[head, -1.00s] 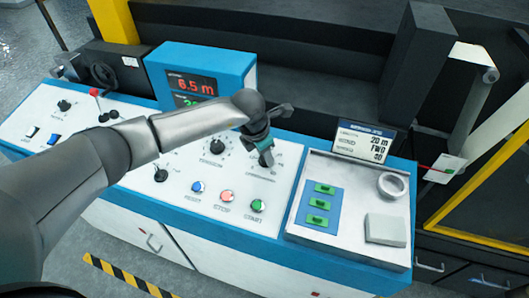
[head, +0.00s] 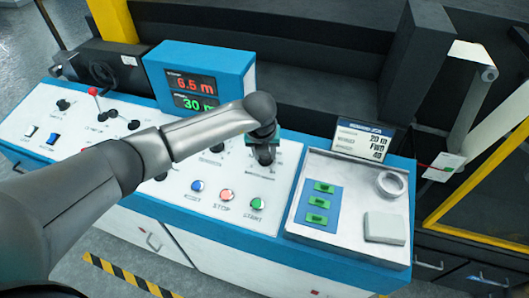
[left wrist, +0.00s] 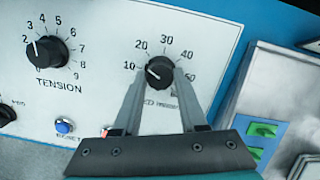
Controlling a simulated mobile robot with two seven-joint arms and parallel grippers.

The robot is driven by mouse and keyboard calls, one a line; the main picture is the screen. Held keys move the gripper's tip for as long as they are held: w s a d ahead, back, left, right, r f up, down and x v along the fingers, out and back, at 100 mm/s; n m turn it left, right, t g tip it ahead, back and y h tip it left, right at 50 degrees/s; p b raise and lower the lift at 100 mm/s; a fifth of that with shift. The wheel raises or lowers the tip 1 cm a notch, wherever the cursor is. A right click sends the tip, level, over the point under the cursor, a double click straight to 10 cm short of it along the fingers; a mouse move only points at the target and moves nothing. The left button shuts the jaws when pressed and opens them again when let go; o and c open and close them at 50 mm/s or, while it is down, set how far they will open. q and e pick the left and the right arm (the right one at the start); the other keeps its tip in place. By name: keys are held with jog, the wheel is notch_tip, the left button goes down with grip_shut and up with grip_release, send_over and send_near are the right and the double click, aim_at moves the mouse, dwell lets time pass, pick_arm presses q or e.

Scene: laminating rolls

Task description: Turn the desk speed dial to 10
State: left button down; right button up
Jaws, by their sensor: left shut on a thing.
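The speed dial (left wrist: 159,71) is a black knob on the white desk panel, with a printed scale from 10 to 60. Its white mark seems to lie on the left side, toward the 10; its exact setting is hard to read. My left gripper (left wrist: 158,84) is shut on the knob, one finger on each side, and its fingers hide part of the lettering below. In the head view my left gripper (head: 264,153) points down onto the panel's right part, and the wrist hides the dial. My right gripper is not in view.
The tension dial (left wrist: 46,51) is left of the speed dial. Blue, red and green buttons (head: 227,195) sit in front. A display (head: 192,87) reads 6.5 m and 30 m. A metal tray (head: 345,233) and a small sign (head: 362,141) stand to the right.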

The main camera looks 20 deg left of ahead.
pick_arm(q)
jog(key=n, duration=0.5)
jog(key=shift+y, duration=0.3)
jog(key=shift+n, duration=0.4)
jog(key=shift+c, duration=2.2)
grip_release()
jog(key=v, duration=1.5)
jog(key=shift+w+r, duration=0.2)
jog(key=shift+d, duration=0.2)
